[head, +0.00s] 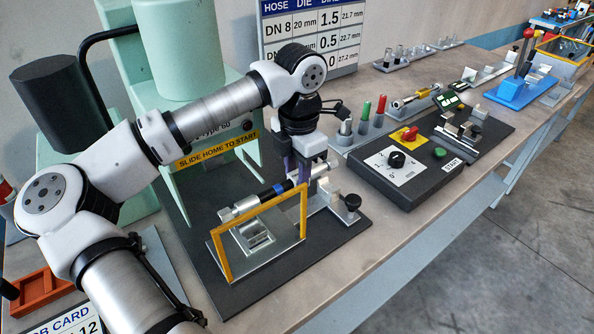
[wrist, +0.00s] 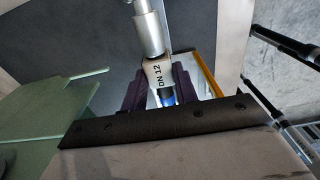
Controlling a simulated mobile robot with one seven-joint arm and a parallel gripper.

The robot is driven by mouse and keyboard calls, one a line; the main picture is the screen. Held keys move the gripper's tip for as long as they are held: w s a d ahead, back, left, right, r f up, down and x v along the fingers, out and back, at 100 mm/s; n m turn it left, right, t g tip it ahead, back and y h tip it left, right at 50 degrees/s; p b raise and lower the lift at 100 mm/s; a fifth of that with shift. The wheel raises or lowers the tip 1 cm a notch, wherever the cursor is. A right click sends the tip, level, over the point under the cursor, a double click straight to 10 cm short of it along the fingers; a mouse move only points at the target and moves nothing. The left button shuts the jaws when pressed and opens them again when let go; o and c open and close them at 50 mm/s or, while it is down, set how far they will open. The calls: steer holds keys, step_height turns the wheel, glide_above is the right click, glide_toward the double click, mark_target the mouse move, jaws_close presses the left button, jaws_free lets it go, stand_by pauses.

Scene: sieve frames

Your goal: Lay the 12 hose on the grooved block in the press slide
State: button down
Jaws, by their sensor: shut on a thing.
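My gripper (head: 298,166) is shut on the 12 hose (head: 265,195), a black hose with metal end fittings and a blue band. In the wrist view the hose's white label (wrist: 158,75) reads DN 12, between my dark fingers (wrist: 160,88). The hose is held roughly level above the press slide, with its left fitting behind the top of the yellow-framed clear guard (head: 304,212). The grooved block (head: 254,237) shows as a silver block low behind this guard. The hose appears above the block and apart from it; the exact gap cannot be told.
The green press (head: 180,150) stands behind the slide. A metal bracket with a black knob (head: 352,202) is right of the guard. A control box (head: 405,165) with dial and green button lies further right. A job card (head: 70,325) and orange tray (head: 42,291) are at left.

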steer(key=shift+f+b, duration=2.15)
steer(key=shift+f, duration=0.25)
steer(key=shift+f+b, duration=0.6)
steer(key=shift+b, duration=0.3)
steer(key=c, duration=1)
jaws_free()
steer(key=shift+r, duration=0.1)
step_height(320, 180, up, 14)
steer(key=shift+w+d+f+b, duration=0.1)
steer(key=shift+d+f+b, duration=0.05)
steer(key=shift+b, duration=0.7)
